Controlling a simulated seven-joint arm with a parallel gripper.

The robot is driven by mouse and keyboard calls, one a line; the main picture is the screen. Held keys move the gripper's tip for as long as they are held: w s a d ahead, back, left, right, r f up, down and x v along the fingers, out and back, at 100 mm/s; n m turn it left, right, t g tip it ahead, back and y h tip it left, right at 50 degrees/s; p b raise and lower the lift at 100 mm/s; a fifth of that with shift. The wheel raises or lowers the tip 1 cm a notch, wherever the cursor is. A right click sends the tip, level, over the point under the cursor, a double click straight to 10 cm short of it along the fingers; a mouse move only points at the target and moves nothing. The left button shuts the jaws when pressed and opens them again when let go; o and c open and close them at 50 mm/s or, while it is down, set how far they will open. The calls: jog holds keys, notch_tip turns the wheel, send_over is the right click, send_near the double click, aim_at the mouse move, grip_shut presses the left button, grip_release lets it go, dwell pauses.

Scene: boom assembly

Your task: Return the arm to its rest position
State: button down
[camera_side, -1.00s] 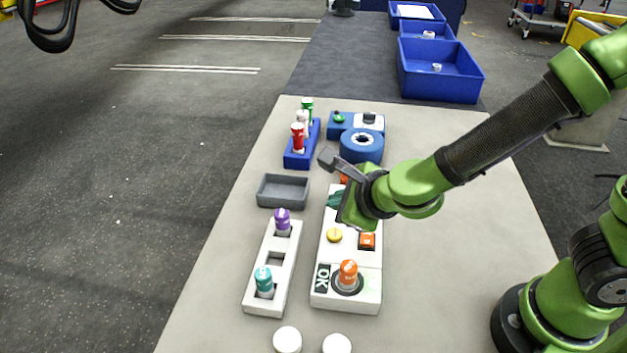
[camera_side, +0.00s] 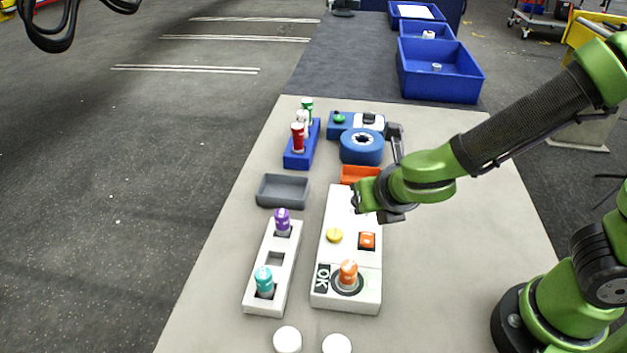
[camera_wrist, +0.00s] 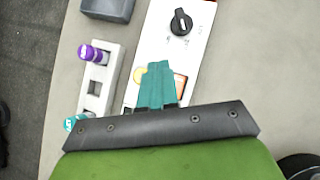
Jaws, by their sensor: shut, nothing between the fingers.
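My gripper (camera_wrist: 158,68) shows in the wrist view as two teal fingers pressed together, shut and empty. It is above a white panel (camera_wrist: 205,15), partly covering its yellow button and orange switch. In the side view my green wrist is over the right edge of the same white panel (camera_side: 340,205), and the fingertips are hard to make out there. An orange bottle (camera_side: 348,273) stands upright in a round seat at the panel's near end, beside an OK label.
A white rack (camera_side: 257,302) left of the panel holds a purple bottle (camera_side: 282,221) and a teal bottle (camera_side: 264,280). A grey tray (camera_side: 283,204), an orange tray (camera_side: 357,172), a blue rack with several bottles (camera_side: 298,162) and a blue round device (camera_side: 361,160) stand beyond.

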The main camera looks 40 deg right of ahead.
jog(key=s+d+r+m+y, duration=0.1)
jog(key=s+d+r+m, duration=0.2)
jog(key=m, duration=0.9)
jog(key=s+d+r+m+y, duration=0.1)
jog(key=s+d+r+m, duration=0.2)
jog(key=m, duration=0.8)
jog(key=s+d+r+m+y, duration=0.2)
jog(key=r+m, duration=0.4)
jog(key=m, duration=0.6)
jog(key=shift+s+d+r+m, duration=0.15)
jog(key=shift+s+d+m, duration=0.15)
jog(key=shift+s+d, duration=0.5)
